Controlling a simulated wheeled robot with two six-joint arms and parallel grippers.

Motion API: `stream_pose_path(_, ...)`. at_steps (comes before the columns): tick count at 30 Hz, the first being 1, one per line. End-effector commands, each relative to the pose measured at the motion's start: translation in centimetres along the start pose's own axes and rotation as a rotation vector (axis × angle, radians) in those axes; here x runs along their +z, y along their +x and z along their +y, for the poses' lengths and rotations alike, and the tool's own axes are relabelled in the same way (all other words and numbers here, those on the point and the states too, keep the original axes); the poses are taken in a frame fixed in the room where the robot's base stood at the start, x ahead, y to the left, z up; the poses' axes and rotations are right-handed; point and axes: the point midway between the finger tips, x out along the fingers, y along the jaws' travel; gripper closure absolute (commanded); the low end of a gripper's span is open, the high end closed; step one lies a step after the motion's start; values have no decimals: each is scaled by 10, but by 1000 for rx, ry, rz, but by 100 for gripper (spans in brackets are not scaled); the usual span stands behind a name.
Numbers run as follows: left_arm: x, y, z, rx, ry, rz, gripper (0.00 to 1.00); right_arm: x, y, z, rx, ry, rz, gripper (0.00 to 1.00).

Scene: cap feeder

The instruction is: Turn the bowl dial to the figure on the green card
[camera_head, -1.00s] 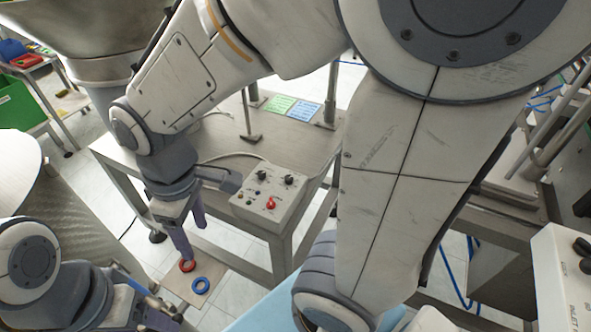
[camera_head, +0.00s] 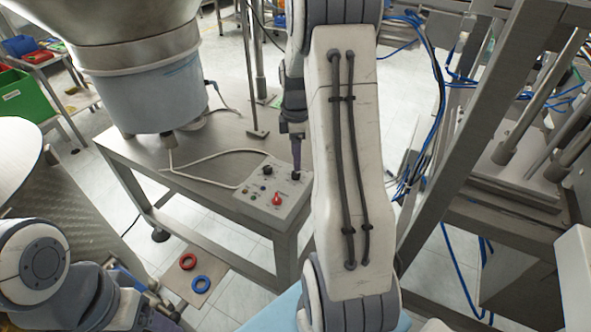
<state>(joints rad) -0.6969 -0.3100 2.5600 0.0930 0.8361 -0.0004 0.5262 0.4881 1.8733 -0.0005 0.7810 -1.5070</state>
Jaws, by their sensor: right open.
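The control box (camera_head: 253,201) sits on the front right of the steel table. It has a left black knob (camera_head: 267,170), a right black knob (camera_head: 296,176) and a red switch (camera_head: 277,199). Labels are too small to read, so I cannot tell which knob is the bowl dial. My right gripper (camera_head: 297,166) is open and points down at the right knob, its fingertips close over it; contact is unclear. Only a sliver of the green card (camera_head: 276,102) shows behind my right arm; its figure is hidden. My left gripper is out of view; only its arm shows at lower left.
The large feeder bowl (camera_head: 145,90) stands on the table (camera_head: 145,160) at the back left. A pale cable (camera_head: 200,180) runs to the box. A metal frame (camera_head: 450,150) stands right.

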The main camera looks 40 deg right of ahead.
Motion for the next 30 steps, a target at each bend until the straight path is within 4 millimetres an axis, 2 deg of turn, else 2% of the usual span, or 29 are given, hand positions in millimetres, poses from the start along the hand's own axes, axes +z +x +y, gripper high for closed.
stream_pose_path(3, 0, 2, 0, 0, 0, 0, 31, 0, 24, -1, -4, 0, 0, 37)
stream_pose_path(9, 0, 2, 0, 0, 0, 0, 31, 0, 49, -1, -1, 1, 0, 37)
stream_pose_path(13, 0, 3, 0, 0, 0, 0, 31, -1, 55, -1, -1, 1, 0, 37)
stream_pose_path(21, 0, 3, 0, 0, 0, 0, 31, -1, 56, 0, 1, 1, 0, 37)
stream_pose_path(26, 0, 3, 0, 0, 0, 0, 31, -1, 56, 0, 1, 1, 0, 98)
stream_pose_path(30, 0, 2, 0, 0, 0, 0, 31, -1, 56, -1, 0, 1, 0, 100)
